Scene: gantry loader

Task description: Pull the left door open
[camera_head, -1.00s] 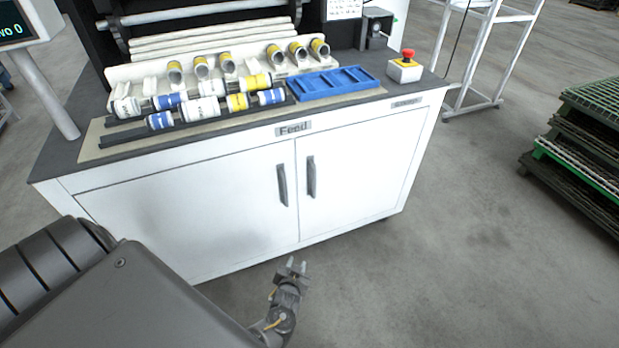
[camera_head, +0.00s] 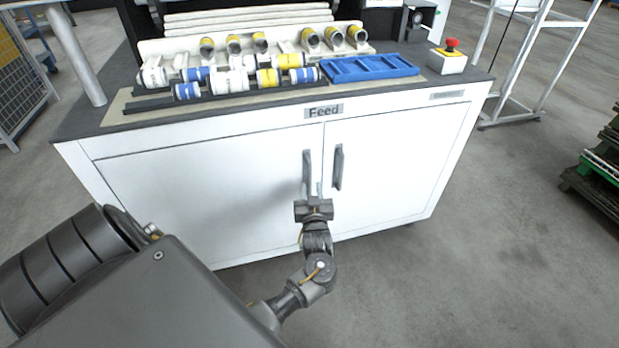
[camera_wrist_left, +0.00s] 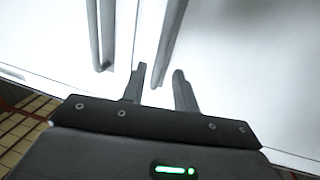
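The left door (camera_head: 215,190) of the white Feed cabinet is closed, with a dark vertical handle (camera_head: 307,172) near its right edge. The right door (camera_head: 390,165) is closed too, with its own handle (camera_head: 338,166). My left gripper (camera_head: 314,190) is at the lower part of the left door's handle and partly covers it. In the left wrist view its two fingers (camera_wrist_left: 160,85) are apart, and one dark handle (camera_wrist_left: 173,35) reaches down to the gap between the fingertips. Contact cannot be told. A second handle (camera_wrist_left: 100,35) shows to the left, outside the fingers. My right gripper is out of view.
The cabinet top carries several labelled bottles, a blue tray (camera_head: 368,68) and a red emergency stop button (camera_head: 452,45) on a box. A white frame (camera_head: 520,70) stands behind on the right, and green-edged racks (camera_head: 600,165) at the right edge. The floor in front is clear.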

